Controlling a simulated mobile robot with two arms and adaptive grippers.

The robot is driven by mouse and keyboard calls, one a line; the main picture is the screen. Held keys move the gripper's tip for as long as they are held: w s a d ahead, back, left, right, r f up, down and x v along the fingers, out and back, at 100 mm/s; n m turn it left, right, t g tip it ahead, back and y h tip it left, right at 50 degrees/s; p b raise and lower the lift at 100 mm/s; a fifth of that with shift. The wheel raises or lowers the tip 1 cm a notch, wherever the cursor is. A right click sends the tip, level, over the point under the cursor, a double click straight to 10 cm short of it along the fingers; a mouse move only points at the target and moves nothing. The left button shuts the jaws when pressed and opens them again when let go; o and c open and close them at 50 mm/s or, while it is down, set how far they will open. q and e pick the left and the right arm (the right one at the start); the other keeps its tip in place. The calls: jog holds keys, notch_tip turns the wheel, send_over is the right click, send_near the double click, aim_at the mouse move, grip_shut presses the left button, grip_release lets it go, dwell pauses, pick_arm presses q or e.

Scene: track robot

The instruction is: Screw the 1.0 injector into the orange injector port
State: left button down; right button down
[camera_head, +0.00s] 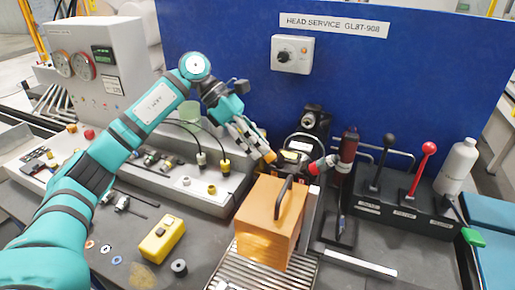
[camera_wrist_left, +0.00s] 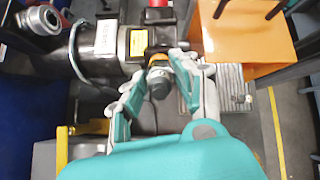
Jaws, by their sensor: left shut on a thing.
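My left gripper (camera_head: 256,147) reaches in from the left to the black machine head behind the orange box. In the left wrist view, my left gripper (camera_wrist_left: 166,72) is shut on a dark, round-ended injector (camera_wrist_left: 159,85) with an orange-yellow band. The injector lies against the dark block of the machine head (camera_wrist_left: 145,40), around where the port would be. I cannot tell how far it is seated, and its size mark is not readable. In the head view, an orange tip (camera_head: 270,157) shows at the fingertips. The orange port itself is hidden or cannot be told apart. My right gripper is not in view.
An orange box with a black handle (camera_head: 268,222) stands close in front of the machine head on a slatted tray (camera_head: 250,268). Levers (camera_head: 420,165) and a white bottle (camera_head: 458,167) stand at right. A yellow block (camera_head: 162,241) and small rings lie on the bench at left.

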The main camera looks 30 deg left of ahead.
pick_arm(q)
jog(key=shift+f+m+b, duration=0.2)
jog(key=shift+m+b, duration=0.8)
jog(key=shift+m, duration=0.1)
jog(key=shift+r+m, duration=0.15)
jog(key=shift+m, duration=0.35)
jog(key=c, duration=0.9)
grip_release()
jog(key=shift+c, duration=0.2)
